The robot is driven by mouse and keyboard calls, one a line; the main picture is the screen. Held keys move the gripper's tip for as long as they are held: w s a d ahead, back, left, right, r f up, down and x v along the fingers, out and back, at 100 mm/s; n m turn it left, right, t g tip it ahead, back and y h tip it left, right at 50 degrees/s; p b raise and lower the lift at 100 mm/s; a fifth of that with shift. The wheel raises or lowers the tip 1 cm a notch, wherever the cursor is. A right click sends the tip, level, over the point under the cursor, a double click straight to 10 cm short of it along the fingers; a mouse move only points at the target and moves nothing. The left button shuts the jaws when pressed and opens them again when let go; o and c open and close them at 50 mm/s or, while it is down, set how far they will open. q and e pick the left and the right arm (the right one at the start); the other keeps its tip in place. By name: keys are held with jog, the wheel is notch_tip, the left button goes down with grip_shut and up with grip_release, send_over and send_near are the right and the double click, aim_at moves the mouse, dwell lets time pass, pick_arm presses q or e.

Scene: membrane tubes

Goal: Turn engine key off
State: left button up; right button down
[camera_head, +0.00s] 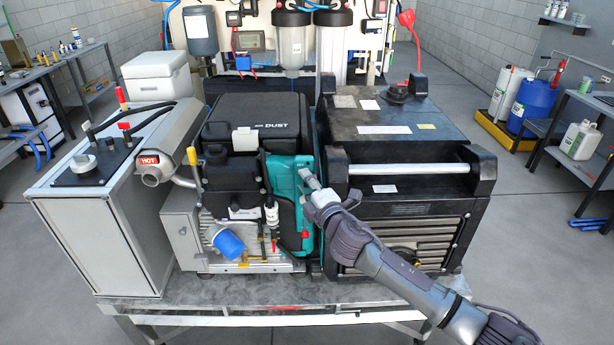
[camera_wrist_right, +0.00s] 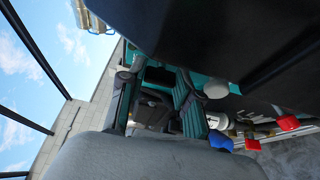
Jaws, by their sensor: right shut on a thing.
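My right gripper (camera_head: 309,180) reaches in from the lower right and is at the upper right part of the teal engine panel (camera_head: 285,180). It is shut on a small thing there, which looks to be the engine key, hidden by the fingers. In the right wrist view a large dark surface fills the top and a grey rounded surface fills the bottom. The key cannot be made out in either view. My left gripper is not in view.
A black generator (camera_head: 410,215) with a grey bar stands close to the right of the gripper. A blue cup-like part (camera_head: 229,243) and a hot exhaust pipe (camera_head: 152,174) are at left. The machines stand on a metal table (camera_head: 190,309).

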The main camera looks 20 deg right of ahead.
dwell(0.4)
jog(key=c, duration=0.8)
grip_release()
jog(key=s+d, duration=0.1)
jog(key=s, duration=1.1)
jog(key=shift+d, duration=0.15)
